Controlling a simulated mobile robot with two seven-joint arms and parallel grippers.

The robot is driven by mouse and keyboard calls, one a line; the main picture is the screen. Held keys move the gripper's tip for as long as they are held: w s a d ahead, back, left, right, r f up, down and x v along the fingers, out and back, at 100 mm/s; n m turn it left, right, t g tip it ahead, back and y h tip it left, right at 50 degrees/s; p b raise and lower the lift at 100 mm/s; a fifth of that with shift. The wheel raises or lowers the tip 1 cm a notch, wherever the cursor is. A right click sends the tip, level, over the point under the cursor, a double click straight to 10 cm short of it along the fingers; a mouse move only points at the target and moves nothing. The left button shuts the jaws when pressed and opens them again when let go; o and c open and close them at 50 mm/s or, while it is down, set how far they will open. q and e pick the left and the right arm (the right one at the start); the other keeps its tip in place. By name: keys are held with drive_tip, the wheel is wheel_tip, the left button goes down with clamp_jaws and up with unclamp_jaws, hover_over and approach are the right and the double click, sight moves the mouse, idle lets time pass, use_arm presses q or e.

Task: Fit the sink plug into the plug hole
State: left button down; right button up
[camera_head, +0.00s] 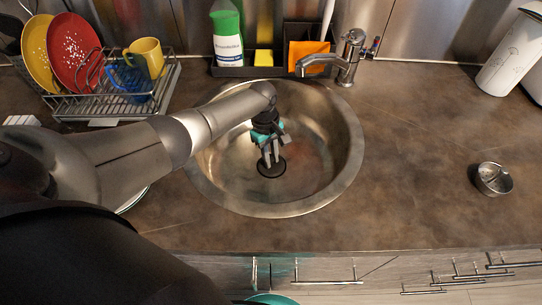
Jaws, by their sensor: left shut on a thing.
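The round steel sink (335,150) is set into the brown counter. My left gripper (271,160) reaches down into it from the left, with its fingers pointing at the sink floor. It is shut on the sink plug (271,170), a small dark disc at the fingertips that is partly covered by them. The plug is over the plug hole area in the middle of the sink floor. The hole itself cannot be told apart from the dark disc, so I cannot tell whether the plug is seated or just above it. My right gripper is not in view.
A steel tap (345,60) stands at the sink's back right. A dish rack (110,100) with plates and mugs is at the left. A caddy (265,68) with a green bottle stands behind. A small metal container (493,179) sits at the right. The counter between is clear.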

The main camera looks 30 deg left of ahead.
use_arm(q)
drive_tip(key=shift+f+b, duration=0.3)
drive_tip(key=shift+f, duration=0.15)
drive_tip(key=c, duration=0.7)
unclamp_jaws()
drive_tip(key=r+p, duration=0.2)
drive_tip(key=r, duration=0.3)
drive_tip(key=a+r+p, duration=0.1)
drive_tip(key=r+p, duration=0.1)
drive_tip(key=r, duration=0.3)
drive_tip(key=w+a+r+p, duration=0.1)
drive_tip(key=r+p, duration=0.1)
drive_tip(key=r, duration=0.3)
drive_tip(key=shift+a+r, duration=0.1)
